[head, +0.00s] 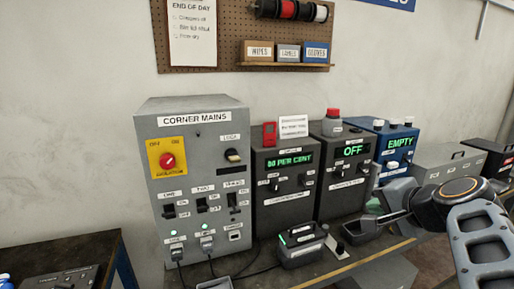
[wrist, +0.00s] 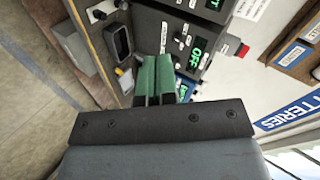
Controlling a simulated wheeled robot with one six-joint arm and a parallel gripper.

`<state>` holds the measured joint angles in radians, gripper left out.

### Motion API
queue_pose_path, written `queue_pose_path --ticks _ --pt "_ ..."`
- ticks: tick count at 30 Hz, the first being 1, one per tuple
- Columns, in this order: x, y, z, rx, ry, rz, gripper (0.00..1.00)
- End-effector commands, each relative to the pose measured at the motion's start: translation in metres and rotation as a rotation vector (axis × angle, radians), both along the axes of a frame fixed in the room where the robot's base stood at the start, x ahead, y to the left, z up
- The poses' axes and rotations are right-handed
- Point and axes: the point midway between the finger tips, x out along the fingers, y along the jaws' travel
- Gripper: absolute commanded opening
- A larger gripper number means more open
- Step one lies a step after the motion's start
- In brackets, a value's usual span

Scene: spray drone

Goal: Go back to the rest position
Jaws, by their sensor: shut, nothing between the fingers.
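My gripper (wrist: 154,80) shows in the wrist view with its two green-tipped fingers together and nothing between them. In the head view my arm comes in at the right, and a green fingertip (head: 374,205) shows in front of the bench units. The gripper appears to hang in the air before the dark unit reading OFF (head: 345,160); whether it touches anything I cannot tell. The same OFF display shows in the wrist view (wrist: 196,53), just right of the fingers.
A grey corner mains cabinet (head: 203,133) stands at the left. A dark per cent unit (head: 285,180) and a blue EMPTY unit (head: 395,150) stand on the bench. A battery-like block (head: 302,245) and a dark tray (head: 362,228) lie near the front edge. A pegboard hangs above.

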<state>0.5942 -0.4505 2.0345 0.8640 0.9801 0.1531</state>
Motion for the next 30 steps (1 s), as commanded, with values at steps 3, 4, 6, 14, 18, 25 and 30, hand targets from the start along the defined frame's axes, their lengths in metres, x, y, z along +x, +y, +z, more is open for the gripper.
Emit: queue_pose_path --ticks 3,4,6,14,18,25,30 --pt "-0.011 0.007 -0.038 -0.129 0.115 0.066 0.00" --pt "-0.014 0.008 -0.048 -0.166 0.146 0.087 0.00" --pt "-0.025 0.016 -0.074 -0.265 0.225 0.159 0.00" --pt "-0.081 0.057 -0.162 -0.736 0.482 0.610 0.00" --pt "-0.095 0.078 -0.174 -0.831 0.492 0.751 0.00" --pt "-0.095 0.095 -0.171 -0.852 0.456 0.815 0.00" --pt "-0.095 0.096 -0.171 -0.851 0.454 0.816 0.00"
